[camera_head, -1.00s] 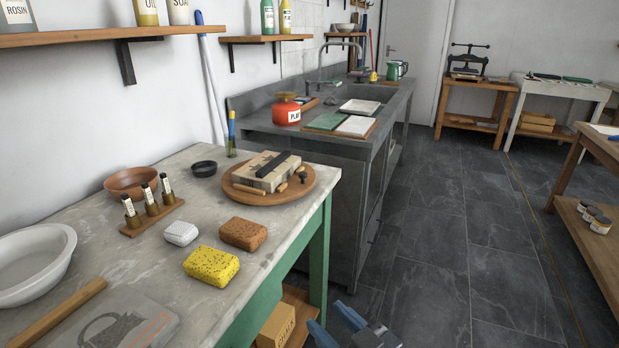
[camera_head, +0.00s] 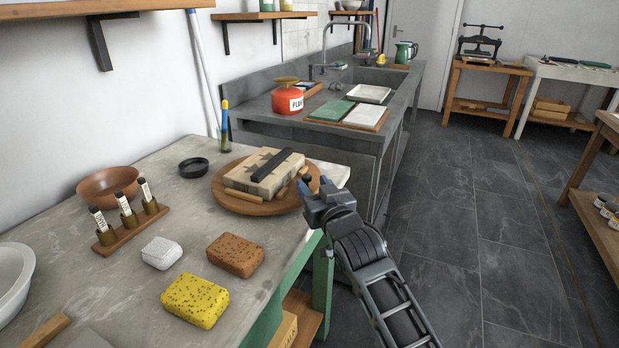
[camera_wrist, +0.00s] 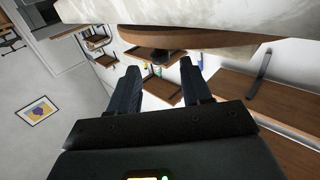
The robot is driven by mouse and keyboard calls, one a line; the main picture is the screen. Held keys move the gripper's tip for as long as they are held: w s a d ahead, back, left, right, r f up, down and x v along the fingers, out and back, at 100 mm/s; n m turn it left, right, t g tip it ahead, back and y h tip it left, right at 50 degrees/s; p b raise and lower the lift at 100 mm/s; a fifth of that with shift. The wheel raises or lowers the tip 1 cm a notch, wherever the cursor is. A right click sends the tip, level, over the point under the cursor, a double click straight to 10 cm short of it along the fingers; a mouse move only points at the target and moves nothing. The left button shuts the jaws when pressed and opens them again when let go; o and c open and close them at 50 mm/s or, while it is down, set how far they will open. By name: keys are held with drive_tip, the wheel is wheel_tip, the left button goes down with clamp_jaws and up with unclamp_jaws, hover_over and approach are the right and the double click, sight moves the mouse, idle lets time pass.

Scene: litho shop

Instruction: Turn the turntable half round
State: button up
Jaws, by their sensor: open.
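The turntable (camera_head: 232,200) is a round brown wooden disc near the far right corner of the stone-topped table. It bears a pale stone block (camera_head: 265,178) with a black bar (camera_head: 270,165) across its top and small wooden pieces beside it. My gripper (camera_head: 318,184) is at the turntable's right edge, over the table's edge, and hides part of the rim. In the wrist view, the two fingers of my gripper (camera_wrist: 160,88) are apart with nothing between them. The turntable's edge (camera_wrist: 190,38) passes just beyond the fingertips. I cannot tell whether they touch it.
On the table (camera_head: 150,300) stand a brown bowl (camera_head: 108,187), a black dish (camera_head: 193,168), a rack of small bottles (camera_head: 132,228), a white block (camera_head: 161,253), a brown sponge (camera_head: 236,254) and a yellow sponge (camera_head: 195,300). A sink counter (camera_head: 250,105) stands behind. The floor at right is clear.

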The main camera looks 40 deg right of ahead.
sight(308, 179)
drive_tip(key=shift+x, duration=1.75)
drive_tip(key=shift+c, duration=0.5)
clamp_jaws()
